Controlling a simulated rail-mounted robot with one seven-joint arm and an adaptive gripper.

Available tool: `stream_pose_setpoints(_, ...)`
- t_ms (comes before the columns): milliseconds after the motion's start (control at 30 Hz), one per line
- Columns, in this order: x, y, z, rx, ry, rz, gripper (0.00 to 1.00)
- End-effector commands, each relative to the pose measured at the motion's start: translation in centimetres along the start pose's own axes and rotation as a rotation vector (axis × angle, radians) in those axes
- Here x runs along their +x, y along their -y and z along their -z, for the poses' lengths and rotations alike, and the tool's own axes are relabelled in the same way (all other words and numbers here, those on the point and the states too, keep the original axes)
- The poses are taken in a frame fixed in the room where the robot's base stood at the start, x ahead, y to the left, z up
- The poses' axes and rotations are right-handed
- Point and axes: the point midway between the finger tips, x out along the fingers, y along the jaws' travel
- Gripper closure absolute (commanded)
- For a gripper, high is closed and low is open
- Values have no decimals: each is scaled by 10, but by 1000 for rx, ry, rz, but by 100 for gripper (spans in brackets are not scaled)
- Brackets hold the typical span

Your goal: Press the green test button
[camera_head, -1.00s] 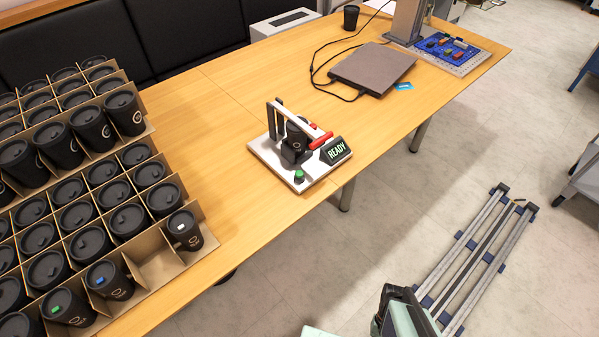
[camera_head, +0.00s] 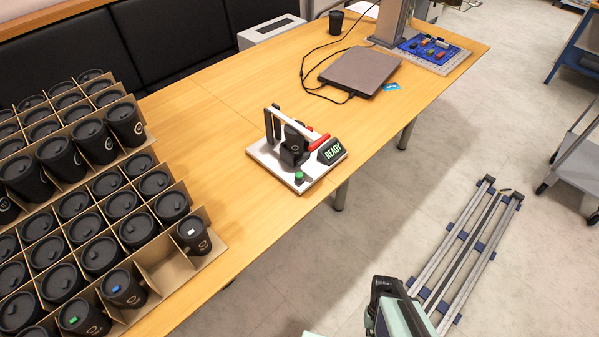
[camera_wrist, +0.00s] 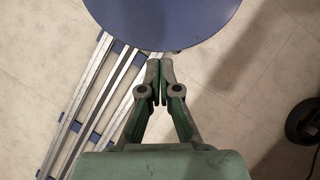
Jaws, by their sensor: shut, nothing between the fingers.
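The green test button (camera_head: 299,177) sits at the front left corner of a white fixture plate (camera_head: 277,164) on the wooden table. A black cup (camera_head: 294,146) stands in the fixture. A small display (camera_head: 332,151) beside it reads READY in green. A red-ended lever (camera_head: 318,142) lies by the cup. My gripper (camera_wrist: 160,63) shows in the wrist view with its fingertips together and nothing between them. It is over the floor, away from the button. The button is not in the wrist view.
Cardboard crates of black lidded cups (camera_head: 103,248) fill the table's left end. A closed laptop (camera_head: 360,71) with a cable lies behind the fixture. Floor rails (camera_head: 465,245) lie at the right. A round blue surface (camera_wrist: 163,20) is close in the wrist view. The tabletop left of the fixture is clear.

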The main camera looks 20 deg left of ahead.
Motion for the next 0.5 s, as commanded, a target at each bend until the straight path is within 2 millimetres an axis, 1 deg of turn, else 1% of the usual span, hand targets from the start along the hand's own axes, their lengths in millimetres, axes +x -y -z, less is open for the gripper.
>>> stream_pose_setpoints(33, -16, 5, 4, -24, -19, -16, 100)
stream_pose_setpoints(167, -55, 19, 21, -97, -77, -67, 100)
stream_pose_setpoints(200, -70, 25, 27, -124, -98, -87, 100)
stream_pose_setpoints(267, -92, 35, 36, -170, -132, -119, 100)
stream_pose_setpoints(300, -107, 41, 42, -202, -155, -142, 100)
stream_pose_setpoints(367, -130, 52, 51, -252, -189, -177, 100)
stream_pose_setpoints(400, -145, 60, 56, -287, -213, -202, 100)
stream_pose_setpoints(467, -168, 72, 64, -340, -247, -239, 100)
stream_pose_setpoints(500, -184, 80, 68, -376, -269, -263, 100)
